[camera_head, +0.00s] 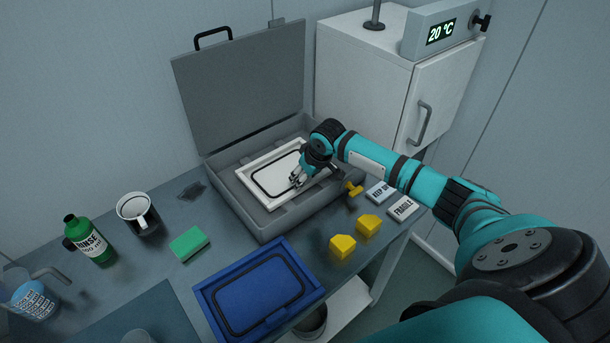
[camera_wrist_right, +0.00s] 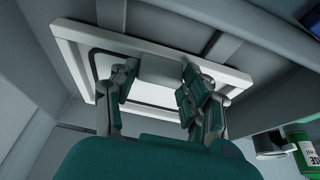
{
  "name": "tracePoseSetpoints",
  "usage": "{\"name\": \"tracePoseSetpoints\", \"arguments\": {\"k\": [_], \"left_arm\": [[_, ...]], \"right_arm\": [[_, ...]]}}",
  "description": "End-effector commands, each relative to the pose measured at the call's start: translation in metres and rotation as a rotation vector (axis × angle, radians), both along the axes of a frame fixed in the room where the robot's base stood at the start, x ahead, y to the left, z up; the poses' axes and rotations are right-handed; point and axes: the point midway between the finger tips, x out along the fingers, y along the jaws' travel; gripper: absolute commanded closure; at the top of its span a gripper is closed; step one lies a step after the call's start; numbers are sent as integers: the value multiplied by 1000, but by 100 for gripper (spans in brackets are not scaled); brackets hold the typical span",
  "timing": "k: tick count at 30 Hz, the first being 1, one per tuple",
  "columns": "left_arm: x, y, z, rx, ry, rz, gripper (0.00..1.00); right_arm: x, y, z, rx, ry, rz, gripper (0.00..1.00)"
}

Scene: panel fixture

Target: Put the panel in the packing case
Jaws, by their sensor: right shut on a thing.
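The panel (camera_head: 254,191) has a white frame and a dark seal line, and lies inside the open grey packing case (camera_head: 256,226). In the right wrist view the panel (camera_wrist_right: 76,40) shows its white frame, with a light block (camera_wrist_right: 162,69) between the fingers. My right gripper (camera_head: 297,181) is over the panel's right part, inside the case, shut on the panel, seemingly at this block. It also shows in the right wrist view (camera_wrist_right: 158,80). Whether the panel rests fully on the case floor is hard to tell. My left gripper is not in view.
The case lid (camera_head: 240,85) stands open at the back. A blue framed panel (camera_head: 258,295), yellow blocks (camera_head: 343,246), a green sponge (camera_head: 188,243), a mug (camera_head: 137,213) and a green bottle (camera_head: 88,240) are on the table. A white cabinet (camera_head: 365,75) stands behind right.

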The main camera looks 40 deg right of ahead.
Motion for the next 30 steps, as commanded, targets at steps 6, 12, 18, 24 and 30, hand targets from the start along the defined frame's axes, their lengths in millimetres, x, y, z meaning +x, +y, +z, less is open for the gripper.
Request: {"name": "tracePoseSetpoints", "arguments": {"k": [6,12,18,24,30], "left_arm": [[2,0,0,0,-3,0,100],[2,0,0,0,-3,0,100],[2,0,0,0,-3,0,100],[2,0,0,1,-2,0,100],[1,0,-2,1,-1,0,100]], "right_arm": [[1,0,0,0,-5,0,100],[0,0,-2,-1,-1,0,41],[0,0,-2,-1,-1,0,30],[0,0,0,-1,-2,0,30],[-10,-2,25,-1,-4,1,30]]}}
